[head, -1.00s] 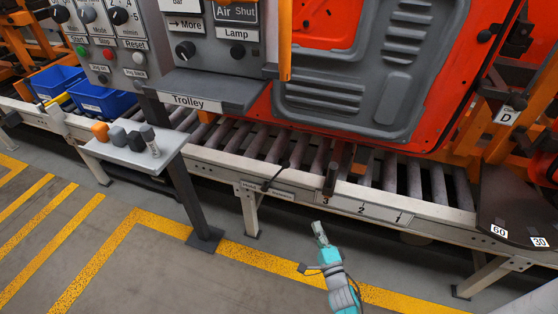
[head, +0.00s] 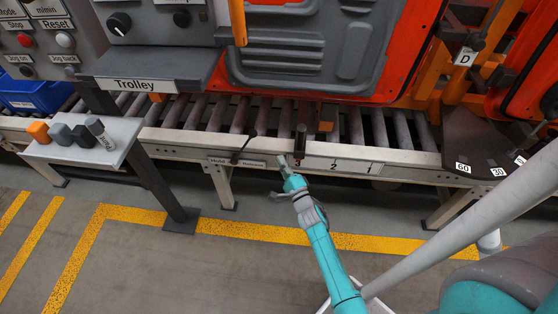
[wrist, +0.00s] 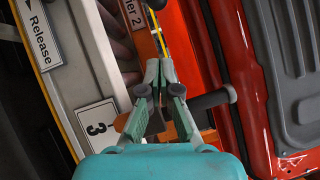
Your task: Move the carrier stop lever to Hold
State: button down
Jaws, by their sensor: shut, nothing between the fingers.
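The carrier stop lever (head: 244,147) is a thin black handle on the conveyor's front rail. Its tip leans up and to the right, the Release side, above a plate (head: 236,162) with Hold at left and Release at right. My gripper (head: 283,160) is shut and empty, in front of the rail to the right of the lever and apart from it. In the wrist view the shut fingers (wrist: 160,92) lie near a dark round bar (wrist: 205,101); I cannot tell whether they touch. The Release label (wrist: 38,35) shows there, but the lever is not clearly visible.
An orange-red door (head: 330,45) hangs above the rollers. A small shelf (head: 82,140) with several knobs stands left. The floor in front is clear.

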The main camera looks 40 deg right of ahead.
jog(key=w+r, duration=0.2)
jog(key=w, duration=0.8)
jog(key=shift+w+d+r, duration=0.15)
jog(key=shift+d, duration=0.15)
